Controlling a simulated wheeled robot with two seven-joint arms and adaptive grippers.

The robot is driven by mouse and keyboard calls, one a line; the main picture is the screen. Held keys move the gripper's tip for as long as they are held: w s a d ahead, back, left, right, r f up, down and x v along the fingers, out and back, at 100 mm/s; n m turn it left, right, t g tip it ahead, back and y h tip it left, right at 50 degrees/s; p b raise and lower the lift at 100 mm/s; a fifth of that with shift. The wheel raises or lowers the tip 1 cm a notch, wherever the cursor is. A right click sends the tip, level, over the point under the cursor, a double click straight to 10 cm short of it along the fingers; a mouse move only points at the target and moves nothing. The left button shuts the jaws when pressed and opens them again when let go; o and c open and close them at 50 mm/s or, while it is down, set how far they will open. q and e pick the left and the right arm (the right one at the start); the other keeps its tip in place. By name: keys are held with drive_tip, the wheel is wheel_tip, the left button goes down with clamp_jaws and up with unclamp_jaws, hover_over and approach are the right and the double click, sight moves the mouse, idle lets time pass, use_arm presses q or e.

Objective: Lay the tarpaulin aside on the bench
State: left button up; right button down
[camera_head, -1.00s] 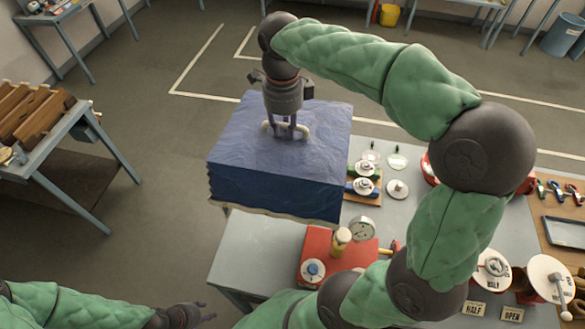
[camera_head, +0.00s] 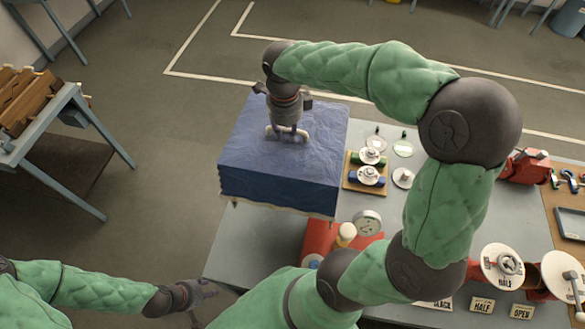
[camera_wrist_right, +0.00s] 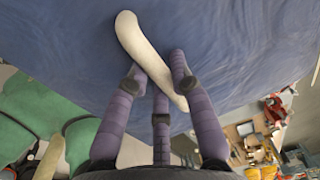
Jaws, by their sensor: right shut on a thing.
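The blue tarpaulin (camera_head: 280,185) is a box-shaped cover with a wrinkled top and straight hanging sides. It is over the left end of the grey bench (camera_head: 240,245); I cannot tell whether its lower edge touches anything. My right gripper (camera_head: 287,132) points down at its top and is shut on the cream handle (camera_head: 272,131). In the right wrist view the handle (camera_wrist_right: 140,45) runs between the purple fingers, against the blue cloth (camera_wrist_right: 230,40). My left gripper (camera_head: 203,288) is low at the left, empty and apart from the tarpaulin, its fingers spread.
A red unit with a gauge (camera_head: 367,222) stands in front of the tarpaulin, partly behind my right arm. Small dials on a wooden tray (camera_head: 366,178) sit right of it. Large white discs (camera_head: 503,265) and label plates (camera_head: 482,305) are further right.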

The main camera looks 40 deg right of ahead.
drive_tip(key=shift+s+d+t+h+b, duration=0.1)
drive_tip(key=shift+s+t+h+b, duration=0.25)
drive_tip(key=shift+b, duration=0.2)
drive_tip(key=shift+w+d, duration=0.15)
drive_tip(key=w+d+f, duration=0.1)
drive_tip(key=w, duration=0.1)
drive_tip(key=w+d+f, duration=0.1)
drive_tip(key=w+d, duration=0.1)
drive_tip(key=w+d+f+p, duration=0.1)
drive_tip(key=w+d, duration=0.1)
drive_tip(key=shift+w+d+f, duration=0.25)
drive_tip(key=shift+f, duration=0.05)
use_arm(q)
wheel_tip(320, 180, down, 2)
drive_tip(key=shift+s+a+f+b, duration=0.1)
drive_tip(key=shift+f+b, duration=0.05)
drive_tip(key=shift+b, duration=0.65)
use_arm(e)
drive_tip(key=w+d+f, duration=0.3)
drive_tip(key=w+f, duration=0.1)
drive_tip(key=f, duration=0.5)
drive_tip(key=shift+d, duration=0.15)
drive_tip(key=c, duration=1.1)
unclamp_jaws()
drive_tip(key=shift+f, duration=0.2)
